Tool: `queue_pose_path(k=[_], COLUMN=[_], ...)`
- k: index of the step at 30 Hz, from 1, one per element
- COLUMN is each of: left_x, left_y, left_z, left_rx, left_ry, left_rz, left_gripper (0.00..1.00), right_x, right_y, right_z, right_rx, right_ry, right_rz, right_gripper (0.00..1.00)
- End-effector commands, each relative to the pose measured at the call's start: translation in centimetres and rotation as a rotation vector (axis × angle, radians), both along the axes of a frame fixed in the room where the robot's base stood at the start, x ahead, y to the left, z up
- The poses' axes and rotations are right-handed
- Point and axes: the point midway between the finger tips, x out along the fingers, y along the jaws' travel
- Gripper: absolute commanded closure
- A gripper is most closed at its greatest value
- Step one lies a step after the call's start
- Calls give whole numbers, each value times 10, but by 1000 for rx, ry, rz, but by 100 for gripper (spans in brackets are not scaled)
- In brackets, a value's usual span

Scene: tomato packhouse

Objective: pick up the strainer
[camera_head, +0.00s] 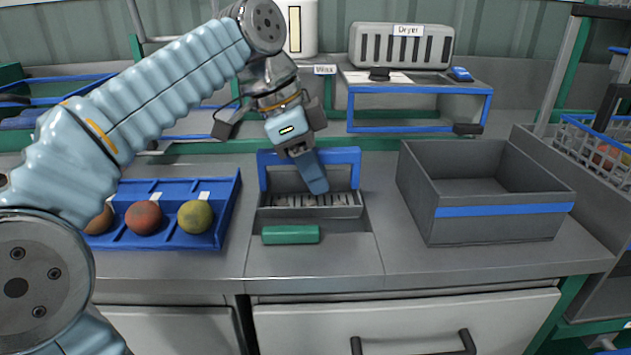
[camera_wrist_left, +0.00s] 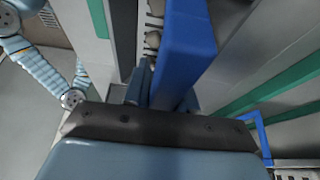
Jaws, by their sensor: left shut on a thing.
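The strainer is a grey slatted basket (camera_head: 310,204) with a tall blue frame handle (camera_head: 345,157), set in a recess in the counter. My left gripper (camera_head: 316,184) reaches down over it from behind and above. Its fingers are shut on the blue handle, which also shows in the left wrist view as a broad blue bar (camera_wrist_left: 188,45) running between the fingers (camera_wrist_left: 158,88). The fingers hide part of the handle and basket. The strainer looks level and still down in the recess. My right gripper is not in view.
A blue tray (camera_head: 222,226) with round fruits stands to the left. An empty grey bin (camera_head: 470,228) with a blue stripe stands close on the right.

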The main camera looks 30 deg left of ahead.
Motion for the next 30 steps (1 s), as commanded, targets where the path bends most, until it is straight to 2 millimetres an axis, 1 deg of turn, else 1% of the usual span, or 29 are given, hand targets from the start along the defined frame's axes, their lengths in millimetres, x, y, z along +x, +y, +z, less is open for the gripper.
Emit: queue_pose_path(k=[1, 7, 9, 12, 15, 18, 24, 30], left_x=[-6, -35, -54, -76, -94, -107, -118, -119], left_y=[-2, -13, -19, -27, -33, -37, -41, -41], left_z=[10, 47, 52, 62, 71, 77, 82, 82], left_rx=[0, 0, 1, 1, 0, 0, 0, 0], left_ry=[-4, -5, -6, -6, -4, -2, 0, 0], left_rz=[-2, -3, -2, -2, -2, -1, -1, 0], left_gripper=[100, 100, 100, 100, 100, 100, 100, 100], right_x=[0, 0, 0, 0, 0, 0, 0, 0], right_y=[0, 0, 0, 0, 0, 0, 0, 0], right_z=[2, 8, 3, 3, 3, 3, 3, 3], right_rx=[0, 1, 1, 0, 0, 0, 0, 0], right_ry=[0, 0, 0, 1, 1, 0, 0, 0], right_rz=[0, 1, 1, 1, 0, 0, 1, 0], right_gripper=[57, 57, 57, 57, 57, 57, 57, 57])
